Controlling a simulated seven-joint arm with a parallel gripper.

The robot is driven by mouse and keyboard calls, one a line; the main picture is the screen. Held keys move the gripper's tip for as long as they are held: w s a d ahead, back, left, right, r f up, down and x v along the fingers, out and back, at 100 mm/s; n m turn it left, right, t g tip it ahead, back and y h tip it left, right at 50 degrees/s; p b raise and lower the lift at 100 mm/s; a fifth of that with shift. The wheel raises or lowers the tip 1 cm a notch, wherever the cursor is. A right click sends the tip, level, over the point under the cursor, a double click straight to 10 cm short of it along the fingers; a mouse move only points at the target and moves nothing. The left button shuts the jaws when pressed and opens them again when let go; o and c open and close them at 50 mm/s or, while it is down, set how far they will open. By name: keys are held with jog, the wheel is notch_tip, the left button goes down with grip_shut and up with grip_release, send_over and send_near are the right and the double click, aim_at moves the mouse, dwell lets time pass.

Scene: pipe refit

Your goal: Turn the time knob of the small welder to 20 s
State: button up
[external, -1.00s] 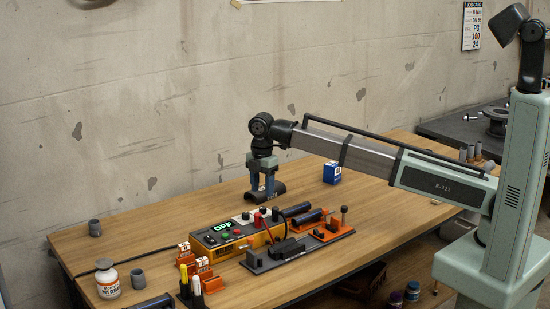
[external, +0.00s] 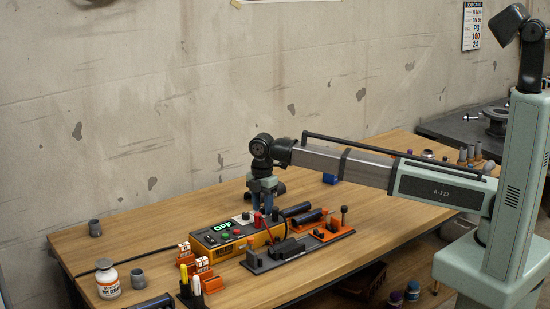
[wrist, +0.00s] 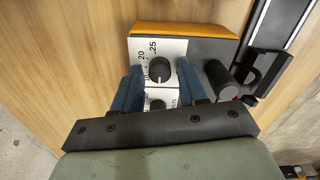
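The small welder (external: 215,241) is a yellow-orange box on the table with a green-lit OFF display. In the wrist view its white scale plate (wrist: 171,47) carries the numbers 20 and 25 beside a dark round knob (wrist: 160,69). The knob's pointer direction is too small to read. A second dark knob (wrist: 157,104) sits nearer my palm. My gripper (wrist: 159,68) is open, pointing down over the welder's far end. Its blue fingers stand on either side of the first knob, with gaps visible; I cannot tell how deep they reach.
A black cylinder (wrist: 220,75) stands close to the right finger. Orange holders with black tools (external: 307,216) lie right of the welder. The table's back left is clear.

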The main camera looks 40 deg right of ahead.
grip_shut()
jog(key=shift+m, duration=0.4)
jog(key=m, duration=0.3)
jog(key=shift+m, duration=0.4)
jog(key=m, duration=0.5)
jog(key=shift+w, duration=0.1)
jog(key=m, duration=0.7)
jog(key=shift+m, duration=0.3)
jog(key=m, duration=0.6)
jog(key=shift+m, duration=0.4)
